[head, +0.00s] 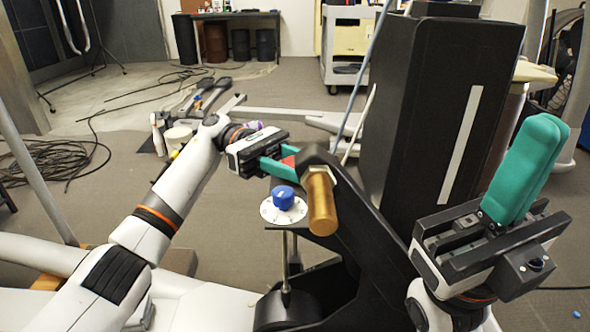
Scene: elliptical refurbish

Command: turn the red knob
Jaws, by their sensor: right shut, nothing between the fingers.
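A small patch of red, which looks like part of the red knob (289,160), shows at the fingertips of my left gripper (286,163). The rest of the knob is hidden by the teal fingers and the black frame beside it. The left fingers reach in from the left and lie around or against the red part; I cannot tell whether they press on it. My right gripper (545,135) is at the right, raised, with its teal fingers together and empty, well away from the knob.
A blue knob (283,196) stands on a round white dial (270,213) just below the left gripper. A copper-coloured cylinder (321,202) sticks out from the black frame (362,225) to the right. A tall black box (432,110) stands behind. Cables (65,160) lie on the floor at left.

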